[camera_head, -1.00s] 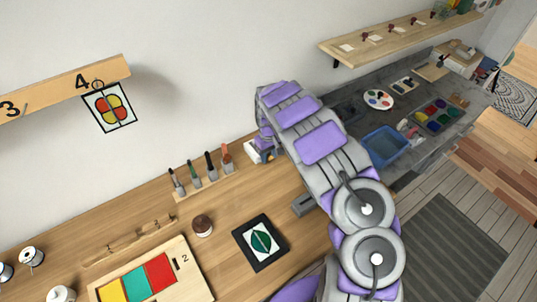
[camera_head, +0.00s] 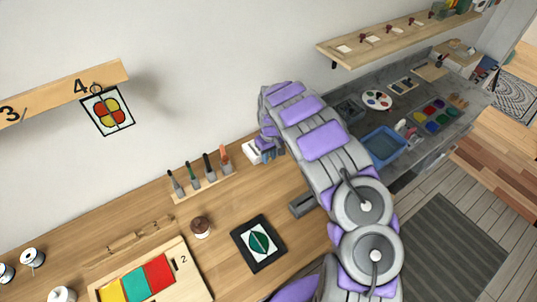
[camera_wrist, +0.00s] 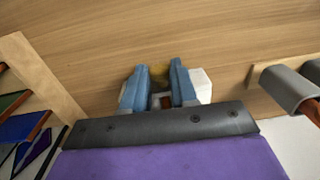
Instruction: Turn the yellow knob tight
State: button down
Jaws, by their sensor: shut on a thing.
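In the head view my gripper (camera_head: 271,155) is at the bench's back edge beside the white block (camera_head: 251,152). The knob cannot be made out there. How tight it is cannot be told.
A wooden rack with several upright tools (camera_head: 207,170) stands just left of my gripper. A framed green leaf panel (camera_head: 259,242) and a brown round pot (camera_head: 201,227) lie on the bench. A grey counter with a blue tub (camera_head: 383,146) is to the right.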

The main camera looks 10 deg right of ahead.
jog(key=y+p, duration=0.1)
jog(key=g+y+p, duration=0.1)
jog(key=p, duration=0.1)
jog(key=shift+w+d+r+y, duration=0.1)
jog(key=shift+w+d+y, duration=0.1)
jog(key=shift+d+y, duration=0.1)
jog(key=shift+w+d+f+g+y+p, duration=0.15)
jog(key=shift+g+y+p, duration=0.3)
jog(key=shift+y, duration=0.45)
jog(key=shift+s+d+f+g+y+p, duration=0.2)
jog(key=shift+y+p, duration=0.3)
jog(key=shift+y, duration=0.4)
jog(key=c, duration=0.9)
grip_release()
